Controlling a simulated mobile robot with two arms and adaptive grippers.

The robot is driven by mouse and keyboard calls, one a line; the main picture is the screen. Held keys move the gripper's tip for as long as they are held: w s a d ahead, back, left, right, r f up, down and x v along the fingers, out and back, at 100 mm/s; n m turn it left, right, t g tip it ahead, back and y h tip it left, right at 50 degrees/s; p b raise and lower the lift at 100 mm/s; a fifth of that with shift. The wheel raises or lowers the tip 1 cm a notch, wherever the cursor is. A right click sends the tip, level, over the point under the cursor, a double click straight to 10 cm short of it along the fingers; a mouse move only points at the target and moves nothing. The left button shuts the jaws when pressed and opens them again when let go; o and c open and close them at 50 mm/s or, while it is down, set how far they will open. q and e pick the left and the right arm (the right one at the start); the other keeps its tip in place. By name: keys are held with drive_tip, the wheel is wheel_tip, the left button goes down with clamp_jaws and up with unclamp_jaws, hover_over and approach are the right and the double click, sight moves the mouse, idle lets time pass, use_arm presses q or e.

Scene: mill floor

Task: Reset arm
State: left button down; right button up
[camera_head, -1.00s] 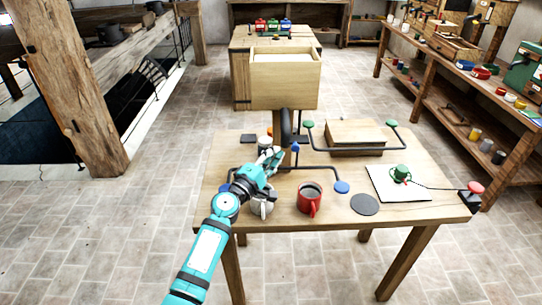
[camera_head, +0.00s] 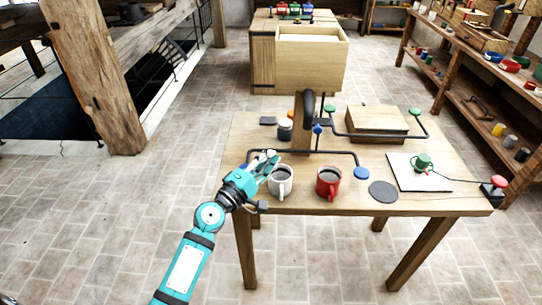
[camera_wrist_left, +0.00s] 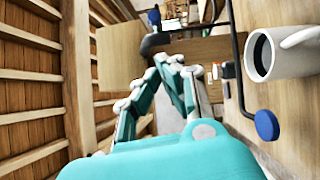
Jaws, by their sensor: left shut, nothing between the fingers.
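My left gripper (camera_head: 270,160) is shut and empty at the near left corner of the wooden table (camera_head: 330,202). It is just left of a white mug (camera_head: 281,183) with dark liquid in it. In the left wrist view its fingers (camera_wrist_left: 168,65) come together with nothing between them, and the white mug (camera_wrist_left: 285,52) is at the right. A red mug (camera_head: 328,183) with dark liquid stands right of the white mug. My right gripper is not in view.
A black bent rod with a blue knob (camera_head: 361,173) lies behind the mugs. A dark round disc (camera_head: 383,191), a white sheet (camera_head: 420,171) with a green object (camera_head: 423,163), and a wooden box (camera_head: 376,122) are on the table. Open floor lies to the left.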

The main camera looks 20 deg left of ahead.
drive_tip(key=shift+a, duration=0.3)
